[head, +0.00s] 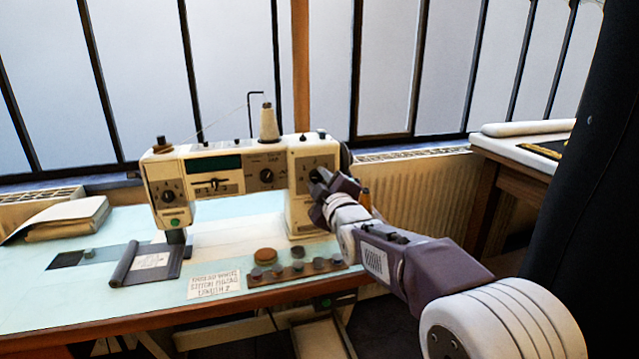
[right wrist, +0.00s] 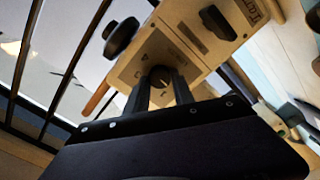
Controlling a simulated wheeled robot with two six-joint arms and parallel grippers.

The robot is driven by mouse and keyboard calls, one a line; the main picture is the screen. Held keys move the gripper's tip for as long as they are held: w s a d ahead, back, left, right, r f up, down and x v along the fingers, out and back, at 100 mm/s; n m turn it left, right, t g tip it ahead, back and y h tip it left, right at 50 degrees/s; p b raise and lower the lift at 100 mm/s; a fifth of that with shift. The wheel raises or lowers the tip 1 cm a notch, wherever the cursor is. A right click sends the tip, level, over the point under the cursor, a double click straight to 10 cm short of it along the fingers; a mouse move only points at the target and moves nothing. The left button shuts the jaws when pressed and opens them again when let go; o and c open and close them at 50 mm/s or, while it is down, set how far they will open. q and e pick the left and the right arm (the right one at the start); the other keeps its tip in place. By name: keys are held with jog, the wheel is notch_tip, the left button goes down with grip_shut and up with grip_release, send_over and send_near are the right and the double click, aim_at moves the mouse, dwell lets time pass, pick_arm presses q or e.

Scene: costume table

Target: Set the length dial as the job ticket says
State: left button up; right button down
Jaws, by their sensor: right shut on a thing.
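The cream sewing machine (head: 228,160) stands on the pale blue table. The dark length dial (right wrist: 160,76) is on the face of its right-hand column, with small marks around it too blurred to read. My right gripper (head: 320,182) is at this dial; in the right wrist view its two fingers (right wrist: 161,88) are shut on the dial's sides. The dial is mostly hidden behind the fingers in the head view. The job ticket (head: 214,285) lies at the table's front and reads thread white, stitch zigzag, length 2. My left gripper is not in view.
Another dial (head: 267,176), a slider (head: 213,184) and a left-end dial (head: 168,197) are on the machine. A handwheel (right wrist: 120,38) is close to my gripper. A rack of several bobbins (head: 297,270) stands before the column. Folded cloth (head: 68,218) lies far left.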

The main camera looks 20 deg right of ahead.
jog(key=m, duration=0.4)
jog(key=shift+f+m, duration=0.1)
jog(key=shift+m, duration=0.2)
jog(key=m, duration=0.3)
jog(key=shift+m+b, duration=0.4)
jog(key=m, duration=0.4)
jog(key=shift+d+m, duration=0.1)
jog(key=shift+m, duration=2.3)
jog(key=c, duration=1.1)
grip_release()
jog(key=shift+s, duration=0.1)
